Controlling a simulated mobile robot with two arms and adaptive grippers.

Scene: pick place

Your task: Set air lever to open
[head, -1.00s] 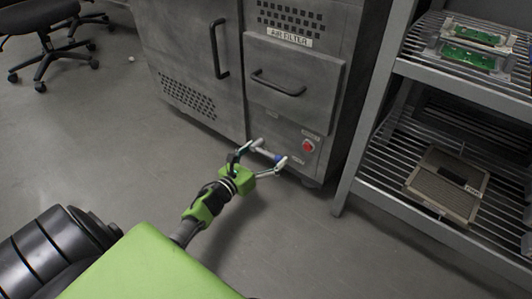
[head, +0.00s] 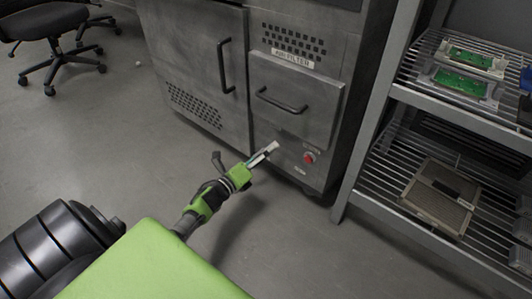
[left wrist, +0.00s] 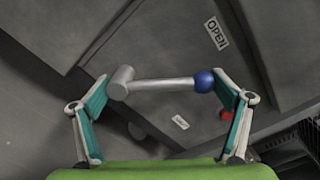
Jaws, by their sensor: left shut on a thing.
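The air lever (left wrist: 165,85) is a silver rod with a round pivot end at left and a blue ball knob (left wrist: 204,81) at right in the left wrist view. My left gripper (left wrist: 168,92) has its fingers on either side of the lever, one by the pivot end and one against the blue knob. An OPEN label (left wrist: 216,33) is on the panel above the knob. In the head view my left gripper (head: 264,154) is at the lower front of the grey cabinet, and the lever is mostly hidden there. My right gripper is not in view.
The grey cabinet (head: 205,60) has an AIR FILTER drawer (head: 296,105) above the gripper. A red button (head: 309,158) is to its right. A metal shelf rack (head: 372,125) with trays stands at right.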

